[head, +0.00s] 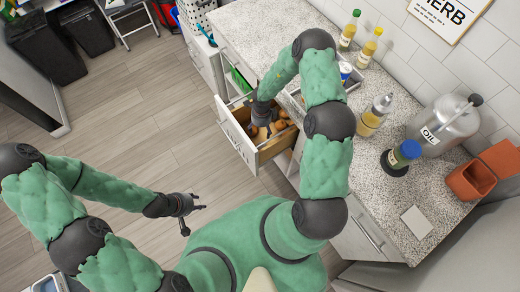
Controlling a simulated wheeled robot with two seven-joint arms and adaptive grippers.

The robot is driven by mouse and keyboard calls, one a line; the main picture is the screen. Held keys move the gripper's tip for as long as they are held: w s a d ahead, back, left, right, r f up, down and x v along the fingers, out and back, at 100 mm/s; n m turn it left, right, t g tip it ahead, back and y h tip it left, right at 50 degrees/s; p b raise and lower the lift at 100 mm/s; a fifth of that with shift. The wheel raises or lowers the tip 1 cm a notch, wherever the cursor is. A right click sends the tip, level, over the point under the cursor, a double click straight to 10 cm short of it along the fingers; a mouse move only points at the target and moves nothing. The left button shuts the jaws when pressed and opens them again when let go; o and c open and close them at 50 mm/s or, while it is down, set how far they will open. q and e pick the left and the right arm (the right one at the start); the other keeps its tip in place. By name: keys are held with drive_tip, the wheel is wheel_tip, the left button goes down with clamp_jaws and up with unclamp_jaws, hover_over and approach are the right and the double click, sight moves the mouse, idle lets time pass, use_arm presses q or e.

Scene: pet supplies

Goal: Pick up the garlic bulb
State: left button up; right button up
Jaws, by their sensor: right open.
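Several small brownish round items (281,125) lie in an open drawer (244,149) under the counter. They are too small to tell which one is the garlic bulb. My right gripper (262,132) points down into the drawer, beside these items. It is open, and its fingertips are partly hidden by its own body. I see nothing clearly held in it. My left gripper (197,217) is open and empty, out over the floor to the left of my body.
The speckled counter (400,222) holds bottles (375,115), a blue-capped jar (402,156), an oil can (440,125) and a terracotta container (480,178). The drawer's walls surround my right gripper. Dark bins (45,50) stand at the far left. The wooden floor between is clear.

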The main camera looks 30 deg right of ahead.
wheel_tip(320, 180, down, 6)
drive_tip(key=b, duration=0.4)
drive_tip(key=shift+w+r, duration=0.15)
wheel_tip(320, 180, down, 5)
drive_tip(key=shift+a+f+b, duration=0.15)
drive_tip(key=shift+f+b, duration=0.05)
drive_tip(key=shift+b, duration=0.75)
drive_tip(key=shift+s+f+b, duration=0.2)
drive_tip(key=shift+f+b, duration=0.3)
drive_tip(key=shift+f, duration=0.8)
drive_tip(key=shift+s+f+b, duration=0.2)
drive_tip(key=shift+f+b, duration=0.3)
drive_tip(key=shift+f, duration=0.8)
drive_tip(key=c, duration=1.2)
